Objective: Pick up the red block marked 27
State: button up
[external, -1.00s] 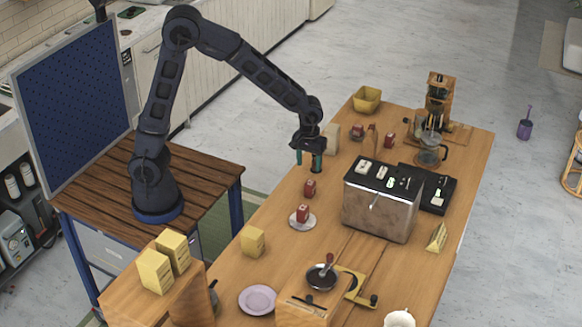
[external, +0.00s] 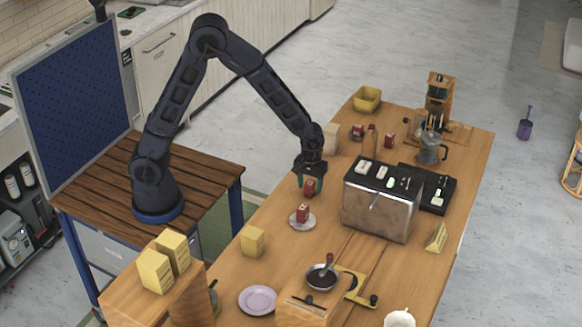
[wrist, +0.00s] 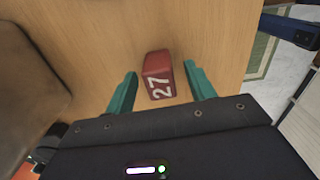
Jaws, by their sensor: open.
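The red block marked 27 (wrist: 157,76) stands on the wooden table in the wrist view, its white number facing the camera. It lies between the two teal fingers of my gripper (wrist: 159,88), which are apart, with wood showing on both sides of it. My gripper is open and points down. Whether the fingertips reach down to the block's sides is hard to tell.
A metal coffee machine (external: 378,212) stands to the right. A yellow block (external: 252,241) sits to the front left. More red blocks (external: 389,141) are farther back.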

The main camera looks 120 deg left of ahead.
jog(key=shift+f, duration=0.75)
jog(key=c, duration=1.1)
jog(key=shift+o, duration=0.2)
